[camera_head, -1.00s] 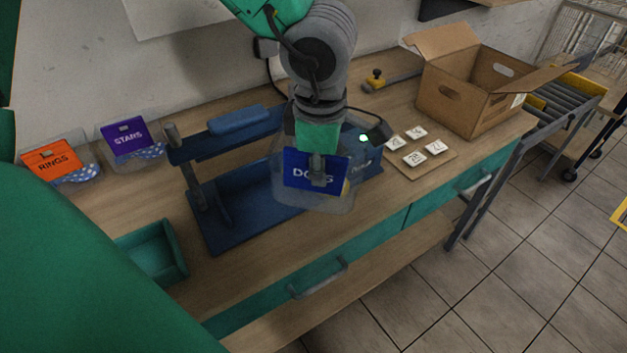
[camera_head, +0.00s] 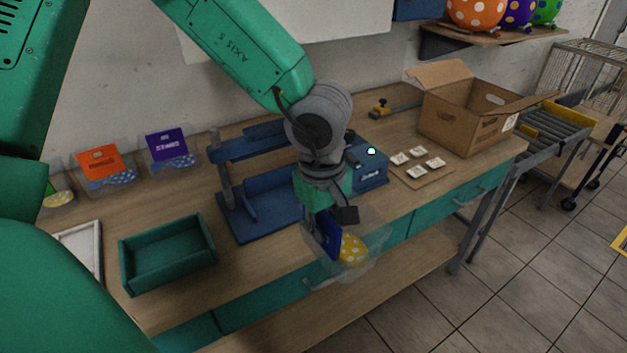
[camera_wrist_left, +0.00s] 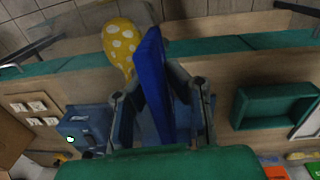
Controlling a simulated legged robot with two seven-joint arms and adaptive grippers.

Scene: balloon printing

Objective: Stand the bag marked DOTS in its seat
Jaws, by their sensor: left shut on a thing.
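The bag marked DOTS is a clear bag (camera_head: 365,262) with a blue header card (camera_head: 328,236) and a yellow dotted balloon inside. My left gripper (camera_head: 328,212) is shut on the blue card and holds the bag up near the table's front edge. The card is turned nearly edge-on to the head camera, so its word is hidden. In the left wrist view the blue card (camera_wrist_left: 155,85) stands between the fingers, with the yellow balloon (camera_wrist_left: 120,45) beside it. I cannot make out an empty seat for it. My right gripper is out of view.
Bags with orange (camera_head: 100,163) and purple (camera_head: 167,144) cards stand along the wall at left. A green tray (camera_head: 128,268) and white frame (camera_head: 98,262) lie in front. The blue press (camera_head: 240,228) is behind my gripper. A cardboard box (camera_head: 447,128) stands at right.

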